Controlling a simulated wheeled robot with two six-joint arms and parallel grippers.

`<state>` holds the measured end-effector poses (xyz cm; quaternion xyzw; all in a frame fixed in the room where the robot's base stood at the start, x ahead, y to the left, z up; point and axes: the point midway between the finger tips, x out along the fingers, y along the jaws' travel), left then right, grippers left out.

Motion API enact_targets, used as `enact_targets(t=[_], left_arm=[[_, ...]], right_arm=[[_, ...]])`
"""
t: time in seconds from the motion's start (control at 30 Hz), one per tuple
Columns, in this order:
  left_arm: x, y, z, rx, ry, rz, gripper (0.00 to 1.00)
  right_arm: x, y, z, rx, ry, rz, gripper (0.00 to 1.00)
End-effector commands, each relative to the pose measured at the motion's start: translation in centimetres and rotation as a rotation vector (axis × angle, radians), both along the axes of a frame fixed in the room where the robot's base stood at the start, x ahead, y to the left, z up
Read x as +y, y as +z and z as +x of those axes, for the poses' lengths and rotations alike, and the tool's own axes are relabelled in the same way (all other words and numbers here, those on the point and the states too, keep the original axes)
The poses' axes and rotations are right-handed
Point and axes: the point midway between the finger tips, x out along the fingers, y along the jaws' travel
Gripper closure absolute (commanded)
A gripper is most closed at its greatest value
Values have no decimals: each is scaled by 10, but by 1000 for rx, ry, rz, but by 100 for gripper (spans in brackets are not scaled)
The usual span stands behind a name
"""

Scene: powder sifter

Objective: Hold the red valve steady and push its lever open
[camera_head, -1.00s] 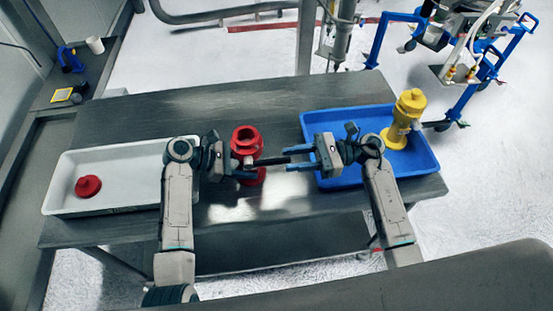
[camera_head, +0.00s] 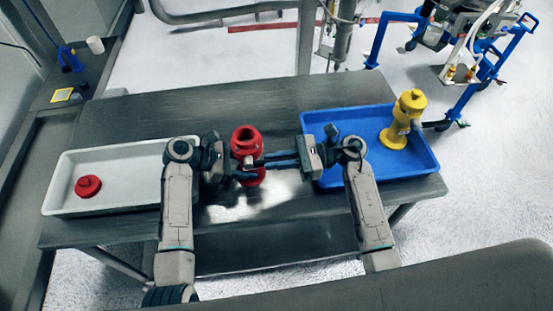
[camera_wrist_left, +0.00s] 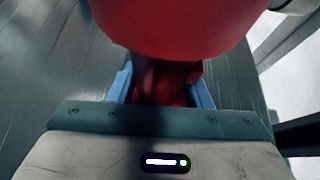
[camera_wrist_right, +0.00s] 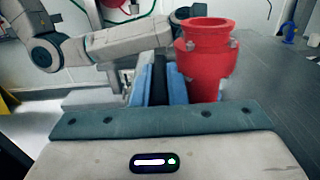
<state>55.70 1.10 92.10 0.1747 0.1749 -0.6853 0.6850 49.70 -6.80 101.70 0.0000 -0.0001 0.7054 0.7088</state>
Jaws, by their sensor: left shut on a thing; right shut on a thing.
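The red valve (camera_head: 245,142) stands upright near the middle of the table, between the two trays. My left gripper (camera_wrist_left: 161,90) is shut around the valve's narrow neck, below its wide red body (camera_wrist_left: 175,25). In the right wrist view the valve (camera_wrist_right: 205,55) stands just right of my right gripper's fingers. My right gripper (camera_head: 266,161) reaches in from the right, fingertips at the valve's side. It is shut on the dark lever (camera_wrist_right: 158,80), which shows between its blue fingers. The fingers hide most of the lever in the head view.
A white tray (camera_head: 125,207) on the left holds a red cap-like part (camera_head: 88,186). A blue tray (camera_head: 425,150) on the right holds a yellow valve-like part (camera_head: 405,118). The table's back edge is clear. A side bench with small items stands at far left.

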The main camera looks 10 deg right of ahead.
Motion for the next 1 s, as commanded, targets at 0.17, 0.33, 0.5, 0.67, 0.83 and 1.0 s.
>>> enact_targets(t=[0.17, 0.33, 0.5, 0.67, 0.83, 1.0], left_arm=[[0, 0, 0, 1, 0, 1, 68], [0, 0, 0, 0, 0, 1, 68], [0, 0, 0, 0, 0, 1, 68], [0, 0, 0, 1, 0, 1, 68], [0, -1, 0, 1, 0, 1, 68], [0, 0, 0, 1, 0, 0, 68]], right_arm=[[0, 1, 0, -1, 0, -9, 100], [1, 5, 0, -4, 3, -59, 100], [2, 12, 0, -5, 3, -161, 100], [4, 21, 0, -5, 3, -284, 100], [8, 29, 0, -3, 2, -415, 100], [11, 35, 0, -1, 1, -526, 100]])
